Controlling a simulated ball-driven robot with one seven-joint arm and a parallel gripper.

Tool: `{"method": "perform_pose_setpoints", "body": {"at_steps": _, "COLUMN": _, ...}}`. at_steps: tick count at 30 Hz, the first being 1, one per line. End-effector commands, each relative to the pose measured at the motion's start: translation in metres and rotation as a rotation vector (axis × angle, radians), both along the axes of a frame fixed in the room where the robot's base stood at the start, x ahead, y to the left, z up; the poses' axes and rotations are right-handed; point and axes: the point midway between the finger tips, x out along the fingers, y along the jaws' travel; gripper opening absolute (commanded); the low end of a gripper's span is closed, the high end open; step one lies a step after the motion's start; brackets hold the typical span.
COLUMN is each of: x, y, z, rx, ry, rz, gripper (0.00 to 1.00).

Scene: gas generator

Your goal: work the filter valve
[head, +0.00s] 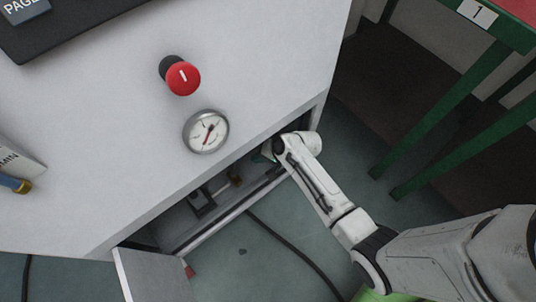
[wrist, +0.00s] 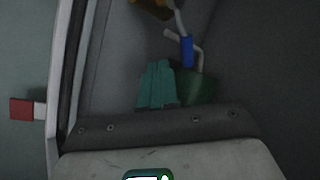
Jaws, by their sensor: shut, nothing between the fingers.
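In the wrist view, a blue-sleeved grey lever or pipe (wrist: 187,50) is inside the cabinet, just beyond my gripper and a little right. It may be the filter valve; I cannot tell for sure. My gripper (wrist: 158,68) shows as teal fingers, closed together and empty. A dark green rounded part (wrist: 200,88) lies right beside the fingers; whether they touch is unclear. A brass part (wrist: 152,8) is at the top edge. In the head view, my arm reaches into the low opening, and only a bit of teal at its end shows there.
The white cabinet (head: 110,120) carries a red knob (head: 183,79) and a round gauge (head: 206,132). Its low door (head: 145,275) hangs open at the lower left. A black cable (head: 300,258) crosses the floor. A green-legged table (head: 440,125) stands at right. Compartment walls are close around my gripper.

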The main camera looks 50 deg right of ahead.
Motion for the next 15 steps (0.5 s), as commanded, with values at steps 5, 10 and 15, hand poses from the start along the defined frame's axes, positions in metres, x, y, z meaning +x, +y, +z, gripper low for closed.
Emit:
{"method": "perform_pose_setpoints", "body": {"at_steps": 5, "x": 0.022, "y": 0.013, "z": -0.006, "rx": -0.001, "ry": -0.003, "rz": 0.002, "gripper": 0.0}}
{"method": "perform_pose_setpoints", "body": {"at_steps": 10, "x": 0.031, "y": 0.017, "z": -0.006, "rx": -0.001, "ry": -0.001, "rz": 0.0, "gripper": 0.0}}
{"method": "perform_pose_setpoints", "body": {"at_steps": 15, "x": 0.032, "y": 0.018, "z": -0.005, "rx": -0.001, "ry": 0.0, "rz": -0.001, "gripper": 0.0}}
